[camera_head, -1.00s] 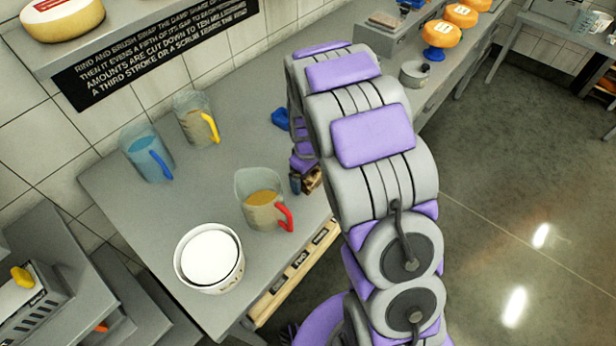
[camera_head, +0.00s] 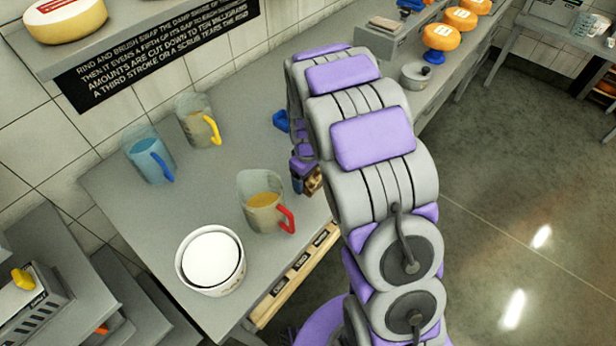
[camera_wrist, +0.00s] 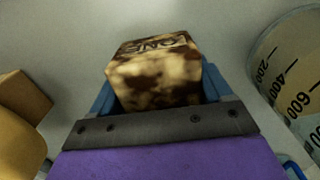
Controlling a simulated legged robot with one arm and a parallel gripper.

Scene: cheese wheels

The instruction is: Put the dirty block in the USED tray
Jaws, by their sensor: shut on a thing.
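The dirty block (camera_wrist: 155,75), pale with brown blotches and dark lettering on one face, is held between the blue fingers of my gripper (camera_wrist: 155,92) in the wrist view. In the head view the block (camera_head: 314,181) shows only in part beside my arm, near the front edge of the grey table (camera_head: 190,215); my arm hides most of the gripper. A wooden rack with several dark labels (camera_head: 292,278) runs along the table's front edge. Its lettering is too small to read surely, so I cannot tell which part is the USED tray.
A jug with a red handle (camera_head: 262,200) stands close left of the block. A blue-handled jug (camera_head: 148,155), a yellow-handled jug (camera_head: 197,122) and a white tub (camera_head: 210,262) stand farther left. A graduated jug (camera_wrist: 295,75) is at right in the wrist view.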

